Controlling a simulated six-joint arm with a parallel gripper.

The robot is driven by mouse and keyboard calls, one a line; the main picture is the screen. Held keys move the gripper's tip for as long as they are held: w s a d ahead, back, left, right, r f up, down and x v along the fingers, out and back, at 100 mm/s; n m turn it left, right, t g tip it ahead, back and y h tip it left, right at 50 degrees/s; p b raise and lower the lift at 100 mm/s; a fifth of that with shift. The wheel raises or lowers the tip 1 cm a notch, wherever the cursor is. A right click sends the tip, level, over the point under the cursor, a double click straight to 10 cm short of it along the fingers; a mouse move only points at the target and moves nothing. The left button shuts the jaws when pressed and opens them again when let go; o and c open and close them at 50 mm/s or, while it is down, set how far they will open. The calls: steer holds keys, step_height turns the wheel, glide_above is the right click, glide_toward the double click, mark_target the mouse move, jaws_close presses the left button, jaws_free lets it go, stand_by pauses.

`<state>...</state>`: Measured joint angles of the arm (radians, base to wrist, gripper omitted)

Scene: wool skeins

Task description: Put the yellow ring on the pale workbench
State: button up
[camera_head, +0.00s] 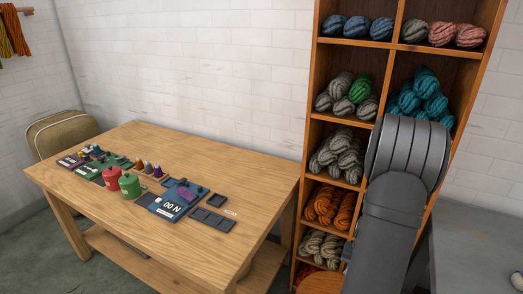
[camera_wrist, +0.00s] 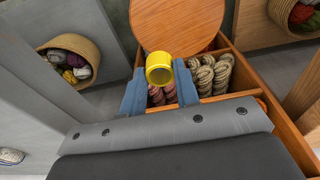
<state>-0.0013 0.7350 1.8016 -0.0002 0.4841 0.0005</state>
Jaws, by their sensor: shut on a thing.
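The yellow ring (camera_wrist: 159,68) is a short yellow cylinder with an open middle. In the wrist view it sits between the two blue fingertips of my gripper (camera_wrist: 160,76), which is shut on it. It is held in the air above the shelf foot and a round wooden top. The ring and the fingertips do not show in the head view, where my grey arm covers the right of the shelf. The pale workbench (camera_head: 250,195) is a light wooden table at the left of the head view, well apart from the ring.
The workbench holds red and green spools (camera_head: 130,185), a blue board (camera_head: 175,200) and dark tiles (camera_head: 212,219); its front right top is bare. A wooden shelf (camera_head: 310,150) of skeins stands right of it. The round wooden top (camera_wrist: 178,22), a basket (camera_wrist: 90,50) and a grey table (camera_head: 480,240) are nearby.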

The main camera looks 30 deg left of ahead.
steer(key=w+a+r+n, duration=0.2)
steer(key=a, duration=0.8)
steer(key=w+a+r+n, duration=0.2)
steer(key=a+r, duration=0.1)
steer(key=a, duration=0.8)
steer(key=w+a+r+n, duration=0.2)
steer(key=a, duration=0.8)
steer(key=s+a+r+n+y, duration=0.1)
steer(key=s+a+r+n, duration=0.2)
steer(key=a, duration=0.7)
steer(key=s+a+r, duration=0.3)
steer(key=s+a, duration=0.2)
steer(key=a, duration=0.6)
glide_above(189, 223)
steer(key=d, duration=0.1)
step_height(189, 223, down, 7)
steer(key=shift+s+r, duration=0.1)
steer(key=shift+s, duration=0.05)
steer(key=shift+s+a, duration=0.1)
steer(key=shift+a, duration=0.1)
steer(key=shift+f, duration=2.1)
steer(key=shift+f, duration=0.1)
